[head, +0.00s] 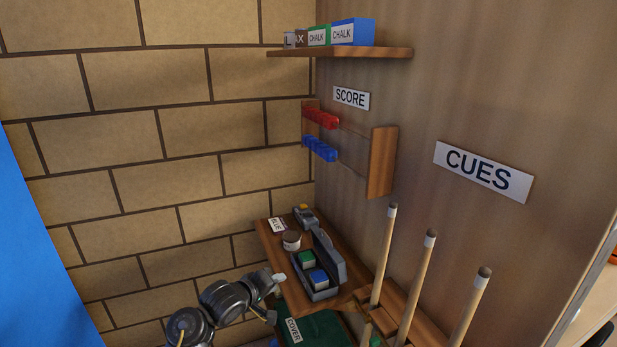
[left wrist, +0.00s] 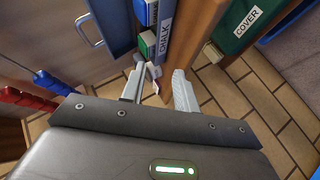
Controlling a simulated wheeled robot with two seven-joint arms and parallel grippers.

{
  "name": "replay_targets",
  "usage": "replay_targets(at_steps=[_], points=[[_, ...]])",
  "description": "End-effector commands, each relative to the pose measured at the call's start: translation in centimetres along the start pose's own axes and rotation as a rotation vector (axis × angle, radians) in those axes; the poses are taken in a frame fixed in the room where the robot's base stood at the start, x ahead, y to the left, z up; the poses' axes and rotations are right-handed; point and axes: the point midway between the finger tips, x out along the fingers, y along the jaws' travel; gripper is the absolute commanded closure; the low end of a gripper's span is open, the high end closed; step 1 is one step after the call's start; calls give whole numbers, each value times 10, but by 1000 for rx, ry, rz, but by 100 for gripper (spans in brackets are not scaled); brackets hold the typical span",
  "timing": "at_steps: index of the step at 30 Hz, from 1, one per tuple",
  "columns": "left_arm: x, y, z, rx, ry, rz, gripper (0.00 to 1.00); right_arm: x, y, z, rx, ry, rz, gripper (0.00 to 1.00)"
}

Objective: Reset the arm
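My left gripper (head: 274,298) is at the lower centre of the head view, beside the left edge of a small wooden shelf. In the left wrist view its two fingers (left wrist: 158,88) stand apart, and I see nothing clearly held between them. On the shelf, an open grey case (head: 334,262) holds a green cube (head: 307,258) and a blue cube (head: 319,278). My right gripper is in neither view.
Several cues (head: 385,255) stand upright at right, under a CUES sign (head: 484,172). Score beads (head: 320,148) and a high shelf (head: 390,53) with chalk boxes (head: 352,32) are on the wooden wall. A green item labelled COVER (head: 318,325) is below the small shelf. Brick wall bounds the left.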

Motion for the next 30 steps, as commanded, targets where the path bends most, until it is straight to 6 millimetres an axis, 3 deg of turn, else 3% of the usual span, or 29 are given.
replay_targets(at_steps=[1,6,9,12,18,30], points=[[-15,-38,20,63,11,-73,69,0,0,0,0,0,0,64],[-85,-140,82,308,-20,-323,69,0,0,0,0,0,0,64],[-136,-183,120,432,-91,-442,69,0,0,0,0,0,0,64],[-180,-208,148,522,-169,-519,69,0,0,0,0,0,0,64],[-244,-233,188,633,-305,-598,69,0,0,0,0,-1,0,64],[-340,-247,240,767,-533,-640,69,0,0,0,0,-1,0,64]])
